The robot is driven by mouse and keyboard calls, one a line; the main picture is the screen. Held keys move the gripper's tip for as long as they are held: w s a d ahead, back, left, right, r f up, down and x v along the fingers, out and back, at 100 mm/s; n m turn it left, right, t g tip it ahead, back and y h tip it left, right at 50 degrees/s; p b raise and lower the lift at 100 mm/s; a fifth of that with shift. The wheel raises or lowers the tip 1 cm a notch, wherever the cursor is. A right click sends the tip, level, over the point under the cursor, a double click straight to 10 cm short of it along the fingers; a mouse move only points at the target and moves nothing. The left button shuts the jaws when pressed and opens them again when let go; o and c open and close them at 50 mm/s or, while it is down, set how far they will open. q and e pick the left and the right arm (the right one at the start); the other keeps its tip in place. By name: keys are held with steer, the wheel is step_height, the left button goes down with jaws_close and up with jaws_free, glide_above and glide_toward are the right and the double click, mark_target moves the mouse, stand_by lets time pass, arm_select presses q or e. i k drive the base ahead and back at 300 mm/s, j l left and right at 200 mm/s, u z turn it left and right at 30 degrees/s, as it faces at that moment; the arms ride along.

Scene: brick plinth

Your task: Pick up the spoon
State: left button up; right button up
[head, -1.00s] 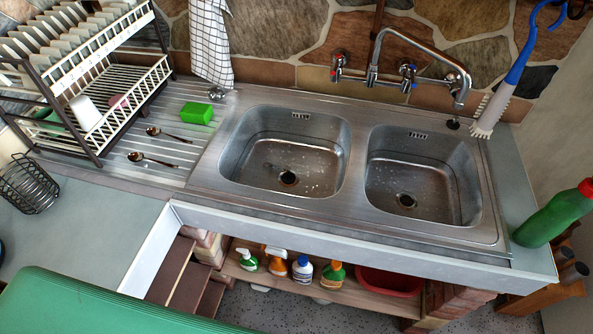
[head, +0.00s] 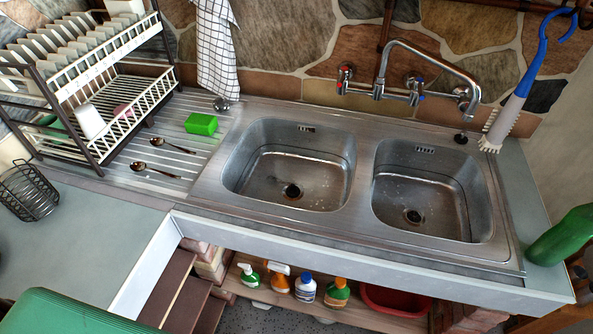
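Two spoons lie on the ridged metal drainboard left of the sink. The upper spoon (head: 172,146) is near the green sponge, and the lower spoon (head: 153,171) is closer to the counter's front edge. Both lie flat with their bowls to the left and handles to the right. Neither of my grippers shows in the head view.
A dish rack (head: 140,95) with plates and a white cup stands left of the spoons. A green sponge (head: 201,124) lies behind them, and the double sink (head: 290,165) is to the right. A wire basket (head: 30,190) stands front left.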

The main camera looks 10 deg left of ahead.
mark_target(137, 166)
steer(key=j+u, duration=0.1)
steer(key=u, duration=1.35)
